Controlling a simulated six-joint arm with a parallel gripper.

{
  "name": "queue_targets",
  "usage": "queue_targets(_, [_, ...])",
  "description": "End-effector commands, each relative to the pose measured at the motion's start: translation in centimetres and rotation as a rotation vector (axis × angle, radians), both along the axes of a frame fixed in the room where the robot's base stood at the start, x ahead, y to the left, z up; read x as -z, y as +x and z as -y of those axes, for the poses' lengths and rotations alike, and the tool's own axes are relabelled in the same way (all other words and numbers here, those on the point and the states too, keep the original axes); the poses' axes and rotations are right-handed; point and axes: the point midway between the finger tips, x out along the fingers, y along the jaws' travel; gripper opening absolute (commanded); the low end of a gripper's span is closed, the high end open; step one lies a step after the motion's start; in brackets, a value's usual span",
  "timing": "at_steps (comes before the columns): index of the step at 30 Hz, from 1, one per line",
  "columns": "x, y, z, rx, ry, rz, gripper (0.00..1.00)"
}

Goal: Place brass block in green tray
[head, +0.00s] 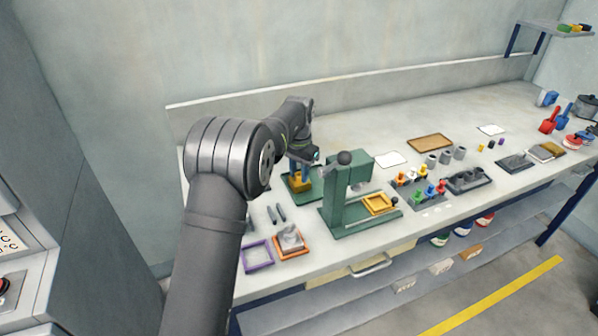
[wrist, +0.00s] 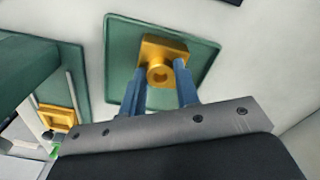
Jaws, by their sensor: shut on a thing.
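The brass block (wrist: 163,49) is a gold-coloured block with a round boss and a hole in it. My gripper (wrist: 162,84) is shut on it, with blue fingers on both sides of the boss. The green tray (wrist: 118,38) is a flat square with a raised rim, and the block is over its middle in the wrist view. In the head view the brass block (head: 300,184) is at the green tray (head: 317,196), under my gripper (head: 300,172). I cannot tell whether the block touches the tray's floor.
A green press (head: 338,192) stands just right of the tray, with a yellow frame (head: 377,203) on its base. An orange tray (head: 291,242) and a purple frame (head: 257,256) lie near the front edge. The back of the bench is mostly clear.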

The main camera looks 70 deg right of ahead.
Motion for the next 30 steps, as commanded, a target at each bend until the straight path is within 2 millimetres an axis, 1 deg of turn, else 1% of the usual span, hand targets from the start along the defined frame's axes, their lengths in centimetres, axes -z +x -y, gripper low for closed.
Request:
queue_targets(5, [-0.2, 0.0, 0.1, 0.0, -0.003, 0.001, 0.0])
queue_targets(10, [0.2, 0.0, 0.1, 0.0, -0.003, 0.0, 0.0])
queue_targets(11, [0.2, 0.0, 0.0, 0.0, -0.002, 0.0, 0.35])
queue_targets(12, [0.2, 0.0, 0.0, 0.0, -0.002, 0.0, 0.43])
queue_targets(13, [0.2, 0.0, 0.0, 0.0, -0.002, 0.0, 0.48])
queue_targets(14, [0.2, 0.0, 0.0, 0.0, -0.002, 0.0, 0.51])
queue_targets(23, [0.0, 0.0, 0.0, 0.0, -0.002, 0.0, 0.51])
queue_targets(26, [-0.9, 0.0, 0.1, 0.0, -0.002, 0.0, 0.51])
queue_targets(30, [-3.5, 0.0, 0.1, 0.0, -0.005, 0.001, 0.51])
